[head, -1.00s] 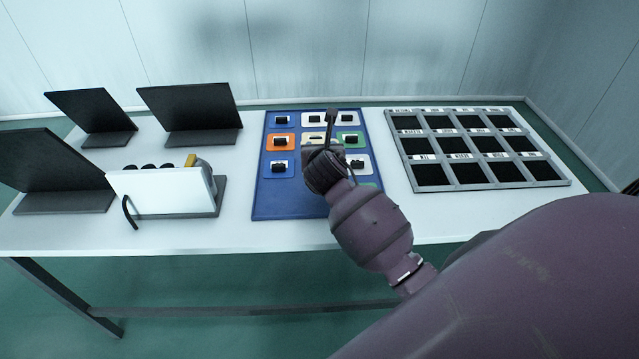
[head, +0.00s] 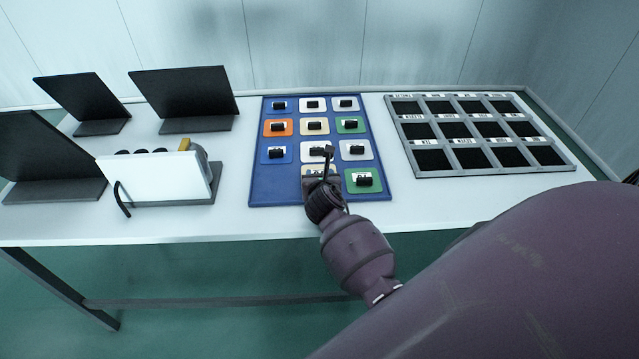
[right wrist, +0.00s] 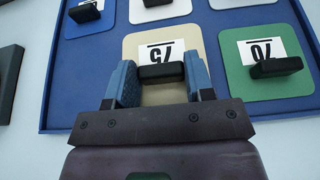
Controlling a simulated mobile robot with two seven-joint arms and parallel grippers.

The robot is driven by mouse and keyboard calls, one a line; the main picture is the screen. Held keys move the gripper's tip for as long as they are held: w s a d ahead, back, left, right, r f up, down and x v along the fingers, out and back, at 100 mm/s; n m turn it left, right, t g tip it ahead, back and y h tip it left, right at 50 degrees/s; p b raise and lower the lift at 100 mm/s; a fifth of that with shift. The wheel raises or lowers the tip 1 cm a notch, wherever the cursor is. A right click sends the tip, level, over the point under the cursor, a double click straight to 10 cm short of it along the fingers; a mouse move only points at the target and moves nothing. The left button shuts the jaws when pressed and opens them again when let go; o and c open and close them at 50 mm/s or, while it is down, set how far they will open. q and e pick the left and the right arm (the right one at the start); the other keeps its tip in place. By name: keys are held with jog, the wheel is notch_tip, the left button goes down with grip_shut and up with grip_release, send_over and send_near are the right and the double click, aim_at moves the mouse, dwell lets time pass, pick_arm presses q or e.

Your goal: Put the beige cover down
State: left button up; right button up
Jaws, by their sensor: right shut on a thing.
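The beige cover labelled 75 (right wrist: 205,45) is below my right gripper (right wrist: 160,80) in the right wrist view, with its black handle between the two blue-padded fingers. It lies flat at about the level of the green cover beside it; I cannot tell whether it touches the blue board (head: 268,197). In the head view my right gripper (head: 322,172) is over the front middle of the board and hides most of this cover (head: 307,168). A second beige cover (head: 304,132) sits farther back in the middle column. My left gripper is out of view.
The green cover labelled 70 (right wrist: 290,87) is close on the right. A grey grid tray (head: 400,138) stands right. A white box (head: 150,183) and black panels (head: 185,92) stand left.

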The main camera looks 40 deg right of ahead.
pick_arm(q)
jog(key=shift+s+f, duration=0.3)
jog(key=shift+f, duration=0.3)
pick_arm(e)
jog(key=shift+f, duration=0.9)
jog(key=shift+f, duration=0.15)
jog(key=o, duration=1)
jog(key=shift+c, duration=0.2)
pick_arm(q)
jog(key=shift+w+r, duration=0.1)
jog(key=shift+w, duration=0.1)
